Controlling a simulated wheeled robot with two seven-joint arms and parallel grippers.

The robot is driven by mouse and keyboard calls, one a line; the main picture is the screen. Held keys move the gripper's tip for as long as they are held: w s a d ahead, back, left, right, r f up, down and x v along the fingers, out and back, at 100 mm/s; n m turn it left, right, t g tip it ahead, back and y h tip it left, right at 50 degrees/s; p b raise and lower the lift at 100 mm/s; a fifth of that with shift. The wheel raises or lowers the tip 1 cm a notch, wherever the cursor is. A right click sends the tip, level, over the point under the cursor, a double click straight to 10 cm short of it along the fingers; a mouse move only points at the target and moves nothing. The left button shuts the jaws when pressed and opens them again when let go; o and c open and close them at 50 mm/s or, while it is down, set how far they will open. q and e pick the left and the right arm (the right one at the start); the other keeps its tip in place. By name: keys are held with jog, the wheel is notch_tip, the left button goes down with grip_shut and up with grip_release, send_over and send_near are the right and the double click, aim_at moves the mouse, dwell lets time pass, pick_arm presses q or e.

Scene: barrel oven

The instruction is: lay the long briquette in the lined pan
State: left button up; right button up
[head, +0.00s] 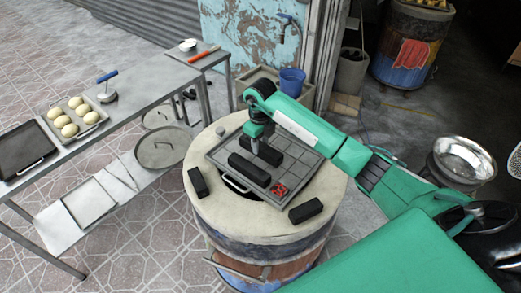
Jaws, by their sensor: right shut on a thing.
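The lined pan (307,154), a grey tray with a grid of tiles, lies over the barrel's top opening. My right gripper (257,149) points down over the pan's left part, shut on a long black briquette (271,154). The gripper hides part of this briquette, and I cannot tell whether it touches the pan. Another long black briquette (249,169) lies at the pan's near left side, just in front of the held one. Glowing red pieces (279,189) show at the pan's near corner. My left gripper is not in view.
Two shorter black briquettes (198,182) (305,211) lie on the pale barrel rim (245,210). A metal table (150,90) at left holds a tray of dough balls (75,115) and a dark pan (22,148). A blue bucket (292,80) stands behind.

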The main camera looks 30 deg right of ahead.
aim_at(261, 152)
notch_tip(261, 152, down, 4)
jog(key=shift+r+p, duration=0.1)
jog(key=shift+p, duration=0.35)
jog(key=shift+f, duration=0.25)
jog(key=shift+f, duration=0.1)
jog(key=o, duration=0.8)
